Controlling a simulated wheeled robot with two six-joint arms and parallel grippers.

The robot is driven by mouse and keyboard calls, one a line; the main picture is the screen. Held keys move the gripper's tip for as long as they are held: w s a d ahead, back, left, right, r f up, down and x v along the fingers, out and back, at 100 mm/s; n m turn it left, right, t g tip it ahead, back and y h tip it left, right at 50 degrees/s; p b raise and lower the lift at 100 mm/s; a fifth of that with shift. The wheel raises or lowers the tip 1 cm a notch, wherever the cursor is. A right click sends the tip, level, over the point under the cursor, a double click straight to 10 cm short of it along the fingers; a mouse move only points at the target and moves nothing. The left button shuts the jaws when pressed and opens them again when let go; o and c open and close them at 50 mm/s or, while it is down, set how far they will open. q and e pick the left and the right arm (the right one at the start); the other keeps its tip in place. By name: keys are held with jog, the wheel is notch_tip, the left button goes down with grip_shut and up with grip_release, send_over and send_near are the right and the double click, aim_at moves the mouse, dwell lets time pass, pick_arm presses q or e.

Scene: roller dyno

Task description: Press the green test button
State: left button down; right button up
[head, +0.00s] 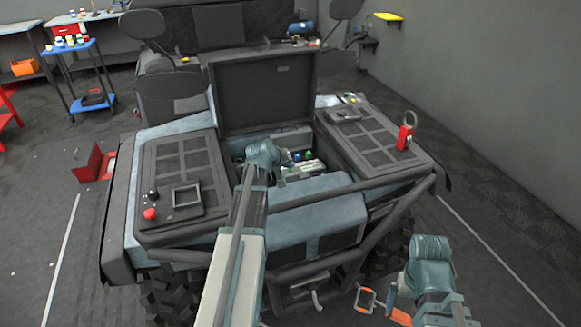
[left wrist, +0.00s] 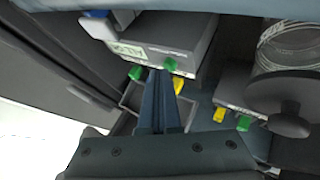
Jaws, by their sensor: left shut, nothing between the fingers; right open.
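Several small green parts show in the left wrist view: one green knob (left wrist: 170,64) on the face of a grey labelled box (left wrist: 185,38), another green piece (left wrist: 137,72) to its left, and a third (left wrist: 244,123) at the lower right. I cannot tell which is the test button. My left gripper (left wrist: 158,76) is shut and empty, its tips close below the grey box, between the two nearer green parts; contact cannot be told. In the head view my left arm reaches into the vehicle's open bay, and its fingertips are hard to make out. My right gripper (head: 382,304) is open and empty, at the vehicle's front right.
The raised lid (head: 265,92) stands behind the bay. A red button (head: 150,214) sits on the left panel and a red padlock-like object (head: 406,132) on the right panel. Dark bumper bars (head: 395,212) cross the front. A blue cart (head: 92,100) stands far left.

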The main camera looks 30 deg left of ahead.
aim_at(290, 173)
dwell(0.5)
pick_arm(q)
jog(key=shift+r+p, duration=0.85)
jog(key=shift+r, duration=0.1)
notch_tip(290, 173, up, 5)
jog(key=p, duration=0.5)
dwell(0.5)
